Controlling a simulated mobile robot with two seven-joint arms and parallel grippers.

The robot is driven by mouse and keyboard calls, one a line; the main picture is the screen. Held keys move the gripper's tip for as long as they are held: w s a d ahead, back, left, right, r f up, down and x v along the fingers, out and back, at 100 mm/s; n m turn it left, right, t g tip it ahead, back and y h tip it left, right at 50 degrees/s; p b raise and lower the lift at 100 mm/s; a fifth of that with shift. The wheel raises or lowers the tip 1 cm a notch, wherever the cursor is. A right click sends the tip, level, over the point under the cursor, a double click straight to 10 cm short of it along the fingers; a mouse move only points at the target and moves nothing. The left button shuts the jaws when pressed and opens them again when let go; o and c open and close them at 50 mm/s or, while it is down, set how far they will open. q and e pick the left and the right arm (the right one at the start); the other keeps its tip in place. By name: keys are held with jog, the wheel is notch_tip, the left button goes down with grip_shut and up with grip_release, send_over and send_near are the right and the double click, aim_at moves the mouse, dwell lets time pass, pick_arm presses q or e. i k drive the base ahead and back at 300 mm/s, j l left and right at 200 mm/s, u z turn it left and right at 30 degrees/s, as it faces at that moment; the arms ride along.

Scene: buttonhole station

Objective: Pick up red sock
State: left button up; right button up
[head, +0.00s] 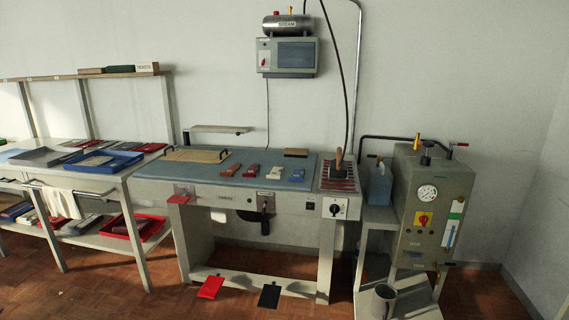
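No thing can be surely made out as a red sock at this size. Two small red items, one on the left (231,169) and one on the right (251,171), lie side by side on the blue top of the pressing table (180,172). A cream item (274,173) and a blue item (297,174) lie to their right in the same row. A flat red piece (210,287) is at floor level under the table, beside a black one (269,296). Neither of my grippers is in view.
A shelf unit at left holds a blue tray (128,166) above and a red tray (157,222) below. An iron (339,168) stands on the table's right end. A grey boiler (434,200) stands at right. The wooden floor in front is mostly clear.

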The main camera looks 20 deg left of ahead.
aim_at(253, 169)
jog(key=i+j+z, duration=0.15)
jog(key=i+j, duration=0.5)
jog(key=i+j+z, duration=0.15)
jog(key=i+j, duration=0.45)
jog(key=j, duration=0.2)
